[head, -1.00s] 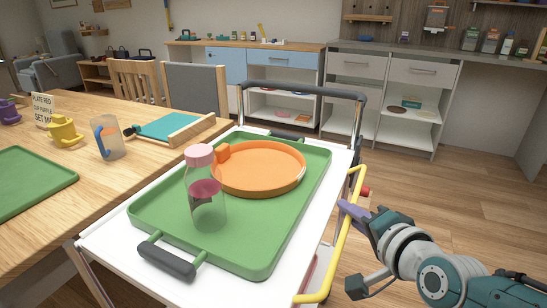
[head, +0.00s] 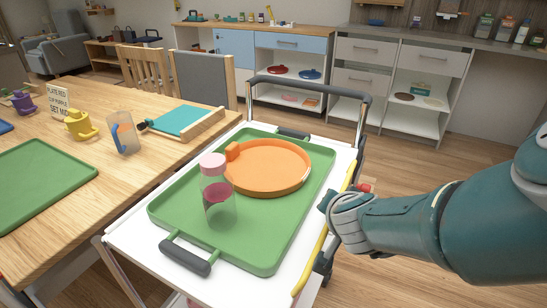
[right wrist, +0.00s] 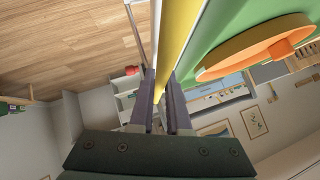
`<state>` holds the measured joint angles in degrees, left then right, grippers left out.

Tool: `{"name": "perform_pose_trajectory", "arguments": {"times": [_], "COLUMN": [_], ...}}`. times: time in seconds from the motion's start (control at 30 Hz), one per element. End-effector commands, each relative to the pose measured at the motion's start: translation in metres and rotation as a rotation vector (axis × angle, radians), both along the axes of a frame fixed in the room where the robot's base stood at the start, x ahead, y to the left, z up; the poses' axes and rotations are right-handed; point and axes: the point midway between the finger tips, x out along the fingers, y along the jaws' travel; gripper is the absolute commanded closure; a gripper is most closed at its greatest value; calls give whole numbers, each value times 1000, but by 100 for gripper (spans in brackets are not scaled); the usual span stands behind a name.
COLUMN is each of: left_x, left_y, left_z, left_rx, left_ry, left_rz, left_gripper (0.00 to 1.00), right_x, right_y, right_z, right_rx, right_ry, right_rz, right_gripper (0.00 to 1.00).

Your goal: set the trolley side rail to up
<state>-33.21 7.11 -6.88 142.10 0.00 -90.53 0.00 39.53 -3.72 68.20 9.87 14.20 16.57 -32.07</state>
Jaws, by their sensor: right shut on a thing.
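The yellow side rail (head: 312,262) runs along the right long edge of the white trolley (head: 128,236), close beside its top. My right gripper (right wrist: 161,103) is shut on the rail; in the right wrist view the yellow bar (right wrist: 176,40) passes between its two fingers. My left gripper is not in view.
On the trolley top lies a green tray (head: 262,248) with an orange dish (head: 268,168) and a pink-lidded bottle (head: 217,190). The wooden table (head: 60,210) stands close on the left. Open floor (head: 430,160) lies to the right.

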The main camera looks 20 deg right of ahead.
Motion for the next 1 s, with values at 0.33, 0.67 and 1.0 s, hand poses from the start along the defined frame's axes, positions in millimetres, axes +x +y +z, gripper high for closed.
{"name": "perform_pose_trajectory", "arguments": {"times": [0.33,0.67,1.0], "left_x": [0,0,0], "left_y": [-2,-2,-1], "left_z": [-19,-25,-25], "left_rx": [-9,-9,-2], "left_ry": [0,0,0], "left_rz": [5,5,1], "left_gripper": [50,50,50], "right_x": [9,10,10], "right_y": [5,8,8], "right_z": [0,1,1], "right_rx": [-100,-140,-143], "right_ry": [112,169,174], "right_rz": [-2,2,4], "right_gripper": [100,100,100]}}
